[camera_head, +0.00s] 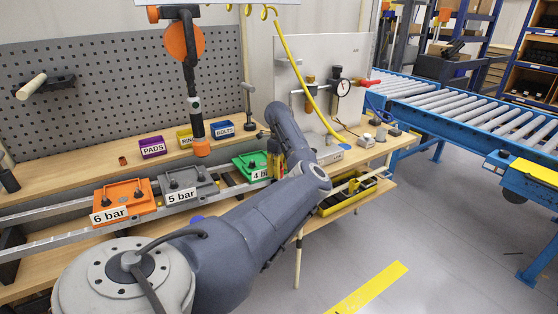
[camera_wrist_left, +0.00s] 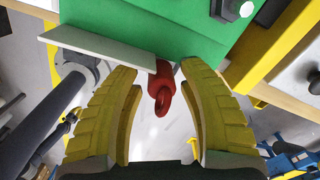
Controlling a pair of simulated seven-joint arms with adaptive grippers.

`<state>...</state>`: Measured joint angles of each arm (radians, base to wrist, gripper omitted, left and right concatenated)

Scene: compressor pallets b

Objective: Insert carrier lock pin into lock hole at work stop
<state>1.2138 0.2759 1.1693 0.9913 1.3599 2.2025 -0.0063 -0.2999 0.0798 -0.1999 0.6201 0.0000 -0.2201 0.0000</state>
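The green 4 bar carrier (camera_head: 250,166) sits on the rail at the work stop, partly hidden by my left arm. It fills the top of the left wrist view (camera_wrist_left: 150,28), with its white label plate (camera_wrist_left: 95,46) along the near edge. A red lock pin with a ring end (camera_wrist_left: 160,88) shows at the carrier's edge; how deep it sits in a hole is hidden. My left gripper (camera_head: 276,162) is at the carrier's right end. In the left wrist view its yellow fingers (camera_wrist_left: 159,68) are apart on either side of the pin, with gaps visible.
The orange 6 bar carrier (camera_head: 125,199) and grey 5 bar carrier (camera_head: 187,186) stand left on the same rail. Small bins, the purple one (camera_head: 152,147) among them, stand behind. An orange-tipped tool (camera_head: 201,146) hangs above.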

